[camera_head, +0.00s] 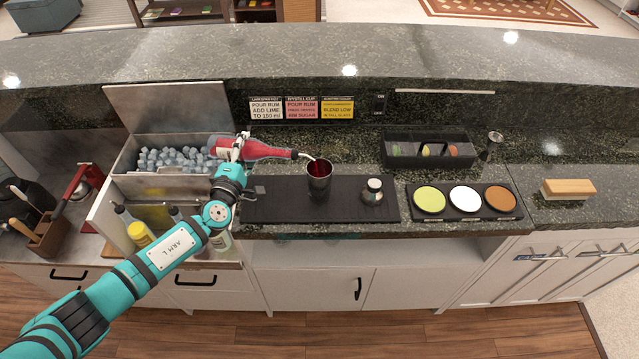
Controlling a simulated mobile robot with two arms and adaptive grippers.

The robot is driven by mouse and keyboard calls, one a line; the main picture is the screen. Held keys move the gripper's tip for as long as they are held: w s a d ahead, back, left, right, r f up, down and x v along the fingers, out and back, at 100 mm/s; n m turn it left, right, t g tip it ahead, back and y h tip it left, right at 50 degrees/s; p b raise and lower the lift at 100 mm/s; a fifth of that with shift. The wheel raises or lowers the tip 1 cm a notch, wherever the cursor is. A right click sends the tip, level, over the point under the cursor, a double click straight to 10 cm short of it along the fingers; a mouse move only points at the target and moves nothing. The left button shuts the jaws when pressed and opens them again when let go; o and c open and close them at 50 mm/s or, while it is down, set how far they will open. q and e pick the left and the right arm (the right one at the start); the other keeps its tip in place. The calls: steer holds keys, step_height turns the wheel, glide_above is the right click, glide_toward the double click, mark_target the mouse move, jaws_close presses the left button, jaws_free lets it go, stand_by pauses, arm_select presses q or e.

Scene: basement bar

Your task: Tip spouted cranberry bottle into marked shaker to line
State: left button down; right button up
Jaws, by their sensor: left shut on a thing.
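My left gripper (232,148) is shut on the red cranberry bottle (265,150), which lies nearly level with its neck to the right. Its metal spout (308,157) sits over the rim of the metal shaker (319,180). The shaker stands upright on the black bar mat (277,208), and red shows inside its mouth. The line on the shaker and the exact liquid level cannot be made out. My right gripper is not in the picture.
A small lidded jar (372,191) stands on the mat right of the shaker. An open ice bin (125,162) is at left. A tray of three coloured discs (444,215), a black caddy (400,162), a jigger (493,140) and a brush (567,189) are at right. Recipe cards (302,109) stand behind.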

arm_select(q)
steer(key=shift+r, duration=0.2)
stand_by(0.3)
steer(key=shift+p, duration=0.3)
steer(key=shift+r, duration=0.1)
stand_by(1.6)
steer(key=shift+r+p, duration=0.2)
steer(key=shift+p, duration=0.15)
stand_by(0.9)
